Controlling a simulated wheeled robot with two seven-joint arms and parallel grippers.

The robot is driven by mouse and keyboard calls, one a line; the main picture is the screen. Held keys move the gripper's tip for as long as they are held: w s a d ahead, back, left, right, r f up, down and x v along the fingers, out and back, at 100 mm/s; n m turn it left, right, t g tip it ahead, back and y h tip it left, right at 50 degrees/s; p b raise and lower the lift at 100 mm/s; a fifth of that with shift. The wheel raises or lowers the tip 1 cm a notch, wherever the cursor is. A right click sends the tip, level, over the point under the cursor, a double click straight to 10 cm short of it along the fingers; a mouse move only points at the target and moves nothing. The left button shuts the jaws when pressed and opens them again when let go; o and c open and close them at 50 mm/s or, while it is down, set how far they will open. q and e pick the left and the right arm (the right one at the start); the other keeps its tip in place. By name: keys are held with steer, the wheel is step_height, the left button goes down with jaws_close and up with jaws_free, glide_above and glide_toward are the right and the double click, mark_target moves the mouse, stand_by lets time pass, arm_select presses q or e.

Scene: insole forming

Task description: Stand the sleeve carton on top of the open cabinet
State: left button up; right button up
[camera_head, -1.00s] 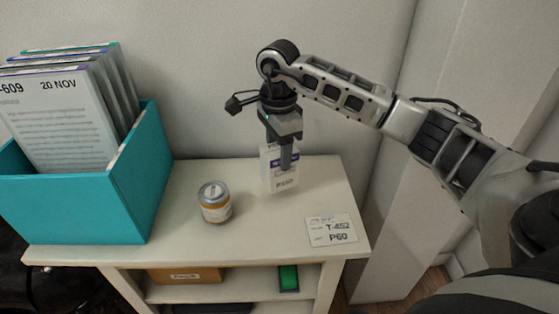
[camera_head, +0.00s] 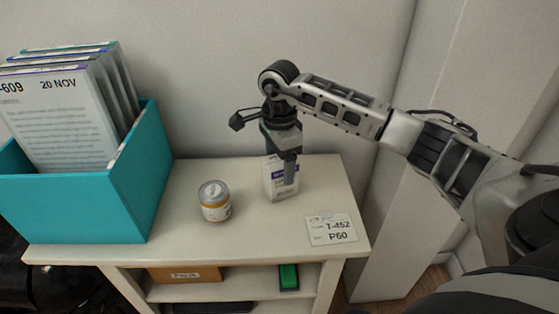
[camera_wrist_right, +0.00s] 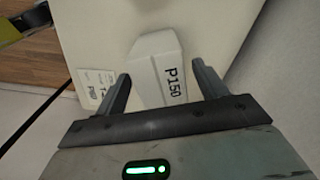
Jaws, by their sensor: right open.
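My right gripper (camera_head: 283,172) is over the carton from above. In the wrist view its open fingers (camera_wrist_right: 161,75) are on either side of the carton, with a gap visible at the left finger. In the head view one finger covers part of the carton. My left gripper is not in view.
A can (camera_head: 214,204) stands left of the carton. A label card (camera_head: 331,230) lies at the front right corner. A teal file box (camera_head: 75,210) with folders fills the left end. The shelf below holds a brown box (camera_head: 185,274) and a green item (camera_head: 289,277).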

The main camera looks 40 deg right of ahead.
steer(key=shift+r, duration=0.3)
step_height(320, 180, up, 12)
steer(key=shift+f, duration=0.15)
stand_by(0.4)
